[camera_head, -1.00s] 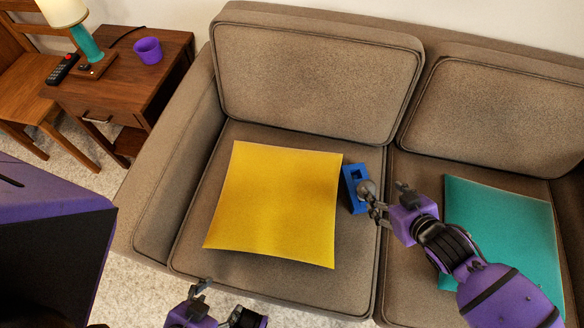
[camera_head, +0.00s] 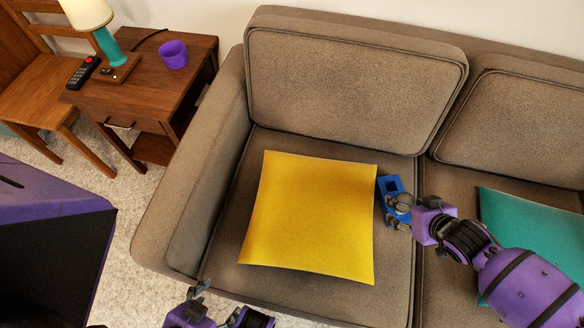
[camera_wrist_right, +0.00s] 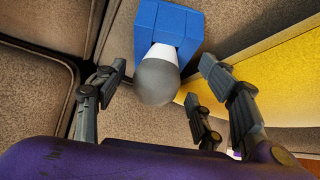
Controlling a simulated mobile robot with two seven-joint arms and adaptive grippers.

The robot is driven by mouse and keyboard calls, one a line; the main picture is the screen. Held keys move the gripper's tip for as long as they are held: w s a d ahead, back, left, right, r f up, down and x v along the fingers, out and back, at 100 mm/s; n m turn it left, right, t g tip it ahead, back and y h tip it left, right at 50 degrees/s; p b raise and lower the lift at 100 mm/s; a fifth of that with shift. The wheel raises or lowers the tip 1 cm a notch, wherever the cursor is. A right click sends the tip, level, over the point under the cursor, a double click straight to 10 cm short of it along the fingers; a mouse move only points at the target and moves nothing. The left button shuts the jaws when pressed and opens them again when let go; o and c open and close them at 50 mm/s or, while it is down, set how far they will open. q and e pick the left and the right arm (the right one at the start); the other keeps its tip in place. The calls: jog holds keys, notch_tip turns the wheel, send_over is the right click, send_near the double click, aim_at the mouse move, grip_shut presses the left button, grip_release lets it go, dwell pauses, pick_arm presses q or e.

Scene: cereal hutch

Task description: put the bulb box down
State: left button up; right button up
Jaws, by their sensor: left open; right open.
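The bulb box (camera_head: 391,184) is a small blue box with a grey and white light bulb (camera_wrist_right: 157,80) at its near end. It is at the right edge of the yellow cushion, over the left sofa seat; whether it rests fully on the seat is hard to tell. My right gripper (camera_head: 398,212) is at the box. In the right wrist view, its open fingers (camera_wrist_right: 160,110) stand on either side of the bulb, with visible gaps, and the box (camera_wrist_right: 168,25) is just beyond. My left gripper (camera_head: 215,305) is open and empty at the bottom edge of the head view.
The yellow cushion (camera_head: 310,215) covers much of the left seat. A teal cushion (camera_head: 535,230) lies on the right seat, partly behind my right arm. A wooden side table (camera_head: 140,95) left of the sofa (camera_head: 190,190) holds a lamp, a remote and a purple cup (camera_head: 173,54).

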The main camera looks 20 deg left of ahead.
jog(key=b+x, duration=0.1)
jog(key=x, duration=0.5)
jog(key=shift+w+a+f+b, duration=0.15)
jog(key=shift+w+b, duration=0.05)
jog(key=shift+b, duration=0.2)
jog(key=shift+c, duration=0.3)
jog(key=c, duration=0.8)
